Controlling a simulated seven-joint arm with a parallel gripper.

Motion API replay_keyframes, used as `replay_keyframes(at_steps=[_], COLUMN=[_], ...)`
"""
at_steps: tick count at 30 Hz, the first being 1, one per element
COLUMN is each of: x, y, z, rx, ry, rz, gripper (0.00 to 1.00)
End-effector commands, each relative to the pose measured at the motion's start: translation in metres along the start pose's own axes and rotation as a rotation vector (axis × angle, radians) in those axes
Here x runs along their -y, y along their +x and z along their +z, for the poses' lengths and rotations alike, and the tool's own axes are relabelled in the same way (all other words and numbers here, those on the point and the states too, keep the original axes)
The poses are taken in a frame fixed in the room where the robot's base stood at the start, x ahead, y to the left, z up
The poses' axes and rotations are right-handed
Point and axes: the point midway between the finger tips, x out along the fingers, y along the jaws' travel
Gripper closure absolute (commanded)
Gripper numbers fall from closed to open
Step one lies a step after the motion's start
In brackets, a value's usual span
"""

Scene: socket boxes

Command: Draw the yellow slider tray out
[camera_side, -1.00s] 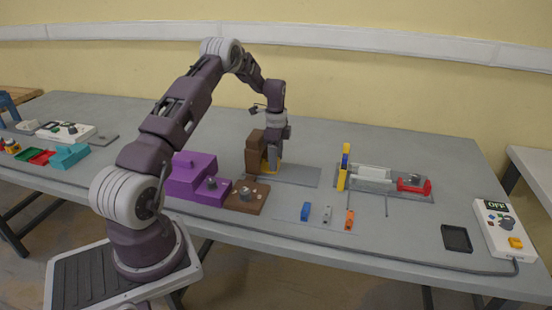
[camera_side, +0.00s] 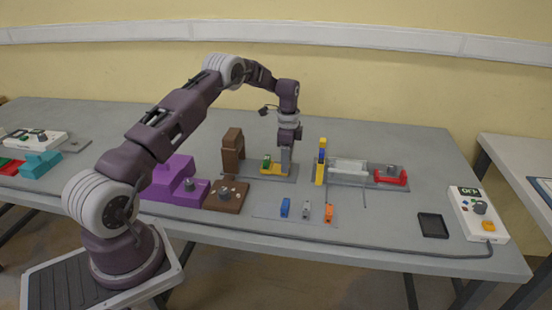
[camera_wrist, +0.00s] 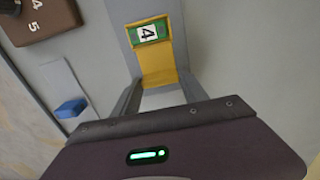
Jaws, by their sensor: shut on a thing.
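The yellow slider tray (camera_side: 268,170) lies low on a grey base plate, out to the right of the brown upright housing (camera_side: 232,150).
A yellow and blue post (camera_side: 320,165) stands close to my gripper's right, beside a grey fixture with a red part (camera_side: 391,177). A brown dial box (camera_side: 226,197) and a purple block (camera_side: 175,180) stand left. Small blue, grey and orange pieces (camera_side: 306,210) lie in front.

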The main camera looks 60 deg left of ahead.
Motion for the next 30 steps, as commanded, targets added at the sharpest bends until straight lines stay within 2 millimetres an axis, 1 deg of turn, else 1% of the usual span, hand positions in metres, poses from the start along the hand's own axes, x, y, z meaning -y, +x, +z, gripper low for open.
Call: replay_keyframes(at_steps=[1,7,8,9,11,20,23,27,30], x=[0.000,0.000,0.000,0.000,0.000,0.000,0.001,0.001,0.001], y=[-0.001,-0.002,-0.002,-0.002,-0.002,-0.002,-0.015,-0.045,-0.062], z=[-0.005,-0.007,-0.007,-0.008,-0.007,-0.004,-0.004,-0.005,-0.005], rx=[-0.009,-0.014,-0.014,-0.015,-0.014,-0.009,-0.010,-0.011,-0.011], ry=[0.001,0.001,0.001,0.001,0.001,0.000,0.000,0.001,0.001], rz=[-0.004,-0.005,-0.005,-0.005,-0.004,-0.003,-0.006,-0.007,-0.006], gripper=[1.00,1.00,0.47,0.39,0.28,0.27,0.27,0.27,0.27])
